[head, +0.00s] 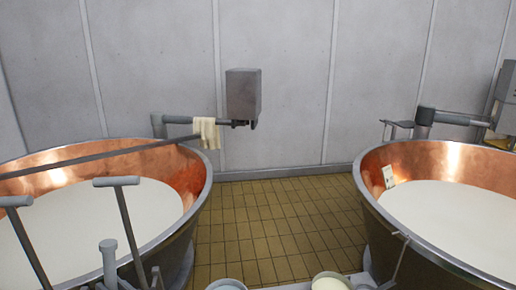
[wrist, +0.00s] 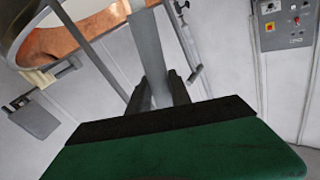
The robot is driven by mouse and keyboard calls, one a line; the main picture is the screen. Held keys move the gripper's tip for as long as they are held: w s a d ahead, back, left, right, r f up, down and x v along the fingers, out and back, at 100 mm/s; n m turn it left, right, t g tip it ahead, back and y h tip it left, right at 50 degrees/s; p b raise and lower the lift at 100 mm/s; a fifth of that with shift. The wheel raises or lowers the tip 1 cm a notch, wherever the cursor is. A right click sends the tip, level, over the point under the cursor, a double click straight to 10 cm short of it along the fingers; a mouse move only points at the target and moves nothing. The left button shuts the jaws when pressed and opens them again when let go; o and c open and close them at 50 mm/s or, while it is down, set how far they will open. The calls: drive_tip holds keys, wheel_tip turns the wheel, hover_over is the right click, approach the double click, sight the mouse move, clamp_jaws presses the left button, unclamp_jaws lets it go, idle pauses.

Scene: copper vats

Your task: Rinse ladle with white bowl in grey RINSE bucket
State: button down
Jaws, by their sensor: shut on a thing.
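In the wrist view my gripper (wrist: 160,90) is shut on a flat grey bar (wrist: 147,42), which runs up out of the top of the picture. It looks like a ladle handle; no white bowl shows in either view. My gripper is not in the head view. Two buckets are cut off at the bottom edge of the head view: a left one (head: 227,285) with pale contents and a right one (head: 330,283) with cream-coloured contents. No RINSE label is readable, so I cannot tell which is the rinse bucket.
A copper vat of white liquid stands at left (head: 195,190) and another at right (head: 375,170). T-handled tools (head: 117,182) rise at front left. A long pole (head: 90,157) crosses the left vat. Tiled floor (head: 270,225) lies clear between the vats. A control panel (wrist: 283,24) shows in the wrist view.

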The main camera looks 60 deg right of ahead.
drive_tip(key=s+d+r+m+g+h+p, duration=0.1)
drive_tip(key=d+r+m+h, duration=0.3)
drive_tip(key=d, duration=0.8)
drive_tip(key=s+d+r+m+g+h+p, duration=0.15)
drive_tip(key=d+r+h, duration=0.45)
drive_tip(key=d, duration=0.7)
drive_tip(key=s+d+r+m+g+h+p, duration=0.1)
drive_tip(key=s+d+r+m+g+h, duration=0.3)
drive_tip(key=s+d+r, duration=0.5)
drive_tip(key=s+d+r+m+g+h+p, duration=0.1)
drive_tip(key=s+d+r+m+g+h, duration=0.3)
drive_tip(key=s+d, duration=0.45)
wheel_tip(320, 180, down, 14)
drive_tip(key=w+d+y+b, duration=0.1)
drive_tip(key=b, duration=1.2)
drive_tip(key=shift+w+d+g, duration=0.2)
drive_tip(key=shift+d+g, duration=0.15)
drive_tip(key=shift+f, duration=0.1)
